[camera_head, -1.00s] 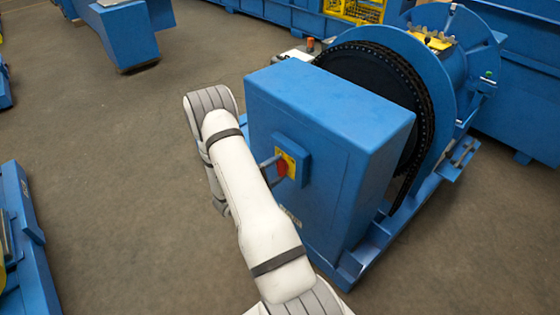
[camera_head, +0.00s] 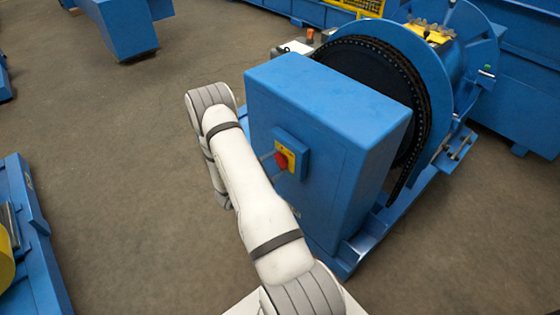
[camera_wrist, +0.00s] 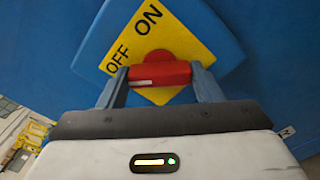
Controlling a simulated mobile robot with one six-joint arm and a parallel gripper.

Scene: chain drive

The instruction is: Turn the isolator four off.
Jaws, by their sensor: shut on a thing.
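The isolator is a red rotary handle (camera_wrist: 160,74) on a yellow plate (camera_wrist: 190,42) marked OFF and ON. In the wrist view the plate sits tilted, with ON at the top and OFF at the upper left. The handle lies across the picture, its left end just below OFF. My gripper (camera_wrist: 159,76) is shut on the handle, one finger at each end. In the head view the red handle (camera_head: 281,160) sits on the blue cabinet (camera_head: 340,165), with my gripper's grey fingers at its left. The isolator's number is not readable.
A large chain wheel (camera_head: 385,100) stands behind the cabinet on a blue base frame. Other blue machines stand at the left edge (camera_head: 28,240) and upper left (camera_head: 120,25). The floor (camera_head: 120,170) left of the cabinet is clear.

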